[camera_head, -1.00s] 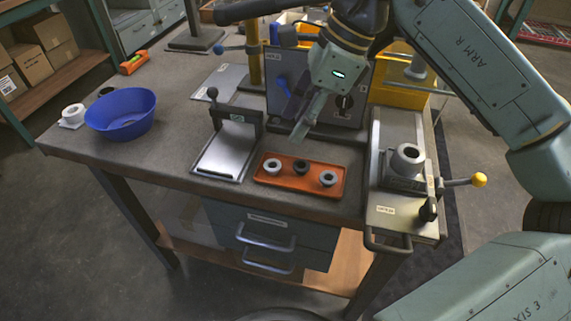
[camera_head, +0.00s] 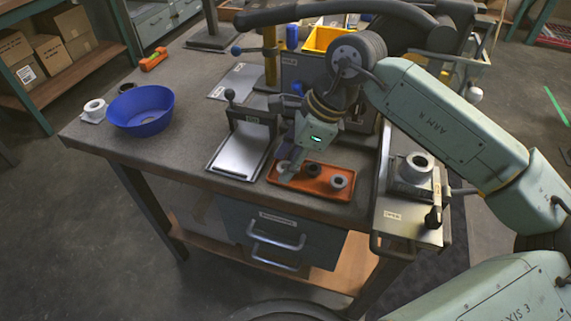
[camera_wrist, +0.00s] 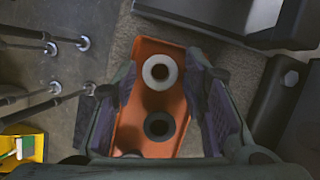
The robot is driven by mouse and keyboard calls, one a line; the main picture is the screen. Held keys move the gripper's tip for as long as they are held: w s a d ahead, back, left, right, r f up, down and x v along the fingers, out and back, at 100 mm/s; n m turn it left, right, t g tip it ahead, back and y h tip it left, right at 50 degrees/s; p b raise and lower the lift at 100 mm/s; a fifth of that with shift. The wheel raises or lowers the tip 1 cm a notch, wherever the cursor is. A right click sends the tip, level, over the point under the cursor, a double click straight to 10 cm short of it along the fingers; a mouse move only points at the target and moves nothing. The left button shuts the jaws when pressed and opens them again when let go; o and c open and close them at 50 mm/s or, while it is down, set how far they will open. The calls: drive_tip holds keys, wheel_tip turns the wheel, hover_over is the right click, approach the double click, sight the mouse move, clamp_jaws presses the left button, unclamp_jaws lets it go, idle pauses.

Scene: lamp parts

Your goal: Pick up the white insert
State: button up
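A shallow orange tray (camera_head: 318,189) on the bench holds a row of ring-shaped inserts. The white insert (camera_head: 283,169) is at the tray's left end, partly covered by my gripper (camera_head: 287,163). In the wrist view, the white insert (camera_wrist: 160,71) lies between the tips of my open gripper (camera_wrist: 161,66), with a gap on both sides. A dark insert (camera_head: 313,170) sits in the middle of the tray and also shows in the wrist view (camera_wrist: 159,126). A grey insert (camera_head: 340,181) is at the right end. My gripper points down over the white insert.
A press fixture (camera_head: 238,152) stands left of the tray. A fixture with a light ring on top (camera_head: 416,166) stands to the right. A panel box stands behind. A blue bowl (camera_head: 140,112) and another white ring (camera_head: 94,107) are farther left; bench space between is clear.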

drive_tip(key=shift+f, duration=0.15)
drive_tip(key=c, duration=0.6)
